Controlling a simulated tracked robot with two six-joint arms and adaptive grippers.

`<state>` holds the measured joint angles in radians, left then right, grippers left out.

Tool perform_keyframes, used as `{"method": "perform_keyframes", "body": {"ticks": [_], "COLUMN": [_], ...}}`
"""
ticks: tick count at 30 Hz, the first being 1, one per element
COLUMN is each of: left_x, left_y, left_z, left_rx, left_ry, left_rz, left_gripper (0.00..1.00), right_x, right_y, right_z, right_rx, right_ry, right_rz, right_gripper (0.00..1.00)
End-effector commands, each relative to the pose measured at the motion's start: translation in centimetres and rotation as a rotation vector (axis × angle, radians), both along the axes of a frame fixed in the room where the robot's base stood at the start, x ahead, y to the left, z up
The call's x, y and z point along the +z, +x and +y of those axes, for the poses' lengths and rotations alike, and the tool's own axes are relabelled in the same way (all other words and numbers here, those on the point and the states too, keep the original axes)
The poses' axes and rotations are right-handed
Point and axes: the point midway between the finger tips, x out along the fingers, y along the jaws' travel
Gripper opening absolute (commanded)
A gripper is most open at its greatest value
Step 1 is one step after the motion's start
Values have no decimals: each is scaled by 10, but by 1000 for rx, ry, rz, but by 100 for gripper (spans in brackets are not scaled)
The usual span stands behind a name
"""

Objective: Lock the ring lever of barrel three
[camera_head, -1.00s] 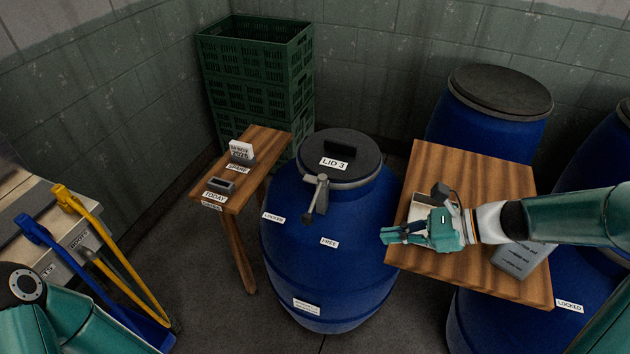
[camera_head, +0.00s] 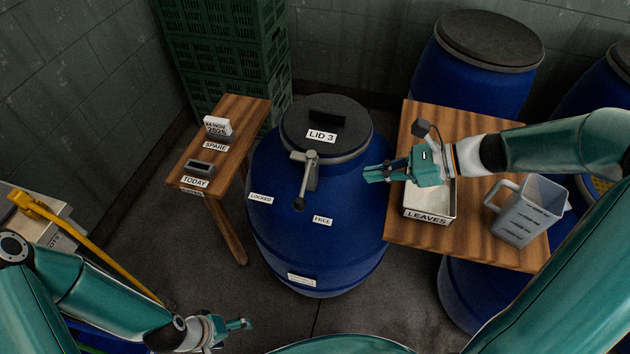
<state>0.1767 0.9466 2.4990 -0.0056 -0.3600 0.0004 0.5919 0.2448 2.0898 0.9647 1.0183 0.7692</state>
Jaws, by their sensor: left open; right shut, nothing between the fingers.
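Barrel three (camera_head: 318,255) is a blue drum in the middle of the head view, with a dark lid (camera_head: 325,122) marked LID 3. Its grey ring lever (camera_head: 304,178) hangs from the ring at the front, its knob end between the LOCKED label (camera_head: 261,198) at left and the FREE label (camera_head: 322,221) at right, somewhat nearer FREE. My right gripper (camera_head: 370,174) is shut and empty, right of the lever and apart from it, beside the barrel's upper right side. My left gripper (camera_head: 243,325) is open and low in front of the barrel, away from the lever.
A wooden table (camera_head: 410,240) at right holds a LEAVES tray (camera_head: 430,208) and a grey jug (camera_head: 528,212), under my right arm. A narrow wooden stand (camera_head: 240,125) with SPARE and TODAY labels is at left. Green crates (camera_head: 225,50) and other blue barrels (camera_head: 465,80) stand behind.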

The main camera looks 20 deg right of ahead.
Motion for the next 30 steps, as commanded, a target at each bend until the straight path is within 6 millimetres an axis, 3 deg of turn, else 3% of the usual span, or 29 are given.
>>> {"method": "perform_keyframes", "body": {"ticks": [5,21,30], "left_x": [3,14,16], "left_y": [0,0,0], "left_z": [0,0,0], "left_rx": [0,0,0], "left_ry": [0,0,0], "left_rz": [0,0,0], "left_gripper": [78,78,78], "right_x": [-8,-56,-66], "right_y": [7,49,59], "right_z": [15,93,107], "right_rx": [7,7,4], "right_ry": [2,0,-1], "right_rz": [2,4,0], "right_gripper": [0,0,0]}}
